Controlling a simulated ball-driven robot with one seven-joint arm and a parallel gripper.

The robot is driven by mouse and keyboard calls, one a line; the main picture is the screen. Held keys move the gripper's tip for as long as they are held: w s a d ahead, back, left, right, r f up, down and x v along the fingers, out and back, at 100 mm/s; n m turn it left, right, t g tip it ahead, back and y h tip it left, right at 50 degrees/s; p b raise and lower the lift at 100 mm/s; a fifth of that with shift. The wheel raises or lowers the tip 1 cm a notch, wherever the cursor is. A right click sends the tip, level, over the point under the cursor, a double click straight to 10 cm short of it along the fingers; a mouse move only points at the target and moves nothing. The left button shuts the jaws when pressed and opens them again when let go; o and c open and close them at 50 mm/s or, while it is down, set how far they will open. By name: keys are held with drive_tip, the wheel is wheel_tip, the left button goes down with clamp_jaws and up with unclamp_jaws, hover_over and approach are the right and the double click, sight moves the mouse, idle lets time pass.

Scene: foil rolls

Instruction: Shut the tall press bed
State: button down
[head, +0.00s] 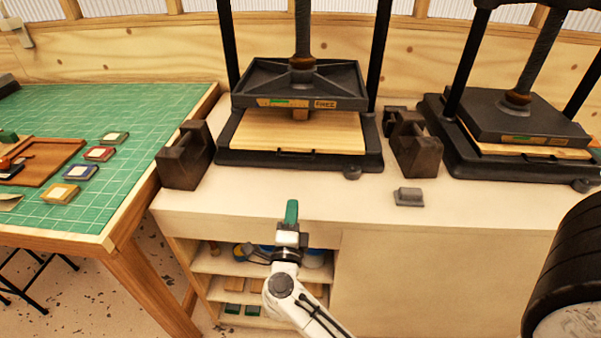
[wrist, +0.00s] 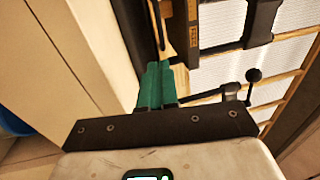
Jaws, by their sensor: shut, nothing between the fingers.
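My gripper (head: 291,212) is in front of the bench, below and apart from this bed. Its green fingers are together and empty; they also show in the wrist view (wrist: 155,85), where dark press parts appear beyond them.
A second press (head: 520,125) stands at the right, its platen low over a board. A small grey block (head: 408,197) sits near the bench front. A green-topped table (head: 95,120) is at left; open shelves (head: 215,263) are below the bench.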

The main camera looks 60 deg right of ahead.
drive_tip(key=p+x, duration=0.2)
drive_tip(key=x, duration=1)
drive_tip(key=shift+w+d+r, duration=0.1)
drive_tip(key=shift+d+r, duration=0.05)
drive_tip(key=shift+d, duration=0.1)
drive_tip(key=shift+w+d, duration=0.25)
drive_tip(key=shift+d, duration=0.3)
drive_tip(key=shift+d, duration=0.1)
